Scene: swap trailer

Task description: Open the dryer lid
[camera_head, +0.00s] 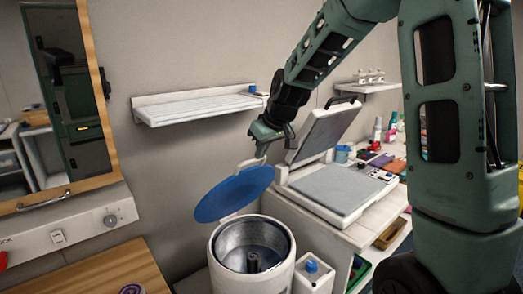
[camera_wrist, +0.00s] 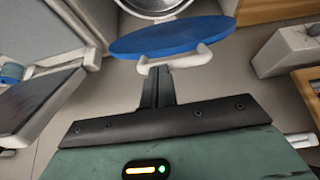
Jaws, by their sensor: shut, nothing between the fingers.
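The dryer (camera_head: 252,262) is a white round tub with a metal drum and a centre post, at the bottom middle of the head view. Its blue round lid (camera_head: 234,193) stands raised and tilted over the drum's back left, so the drum is open to view. The lid also shows in the wrist view (camera_wrist: 172,37), with a white curved handle (camera_wrist: 175,60) on its near edge. My gripper (camera_head: 261,154) is shut and empty. In the wrist view its fingertips (camera_wrist: 158,72) are at the white handle; I cannot tell whether they touch it.
A heat press (camera_head: 335,190) with its top raised stands on the white counter to the right. A white wall shelf (camera_head: 195,107) is behind my gripper. A small white box with a blue knob (camera_head: 312,268) stands beside the dryer. A wooden-framed mirror (camera_head: 65,90) is at left.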

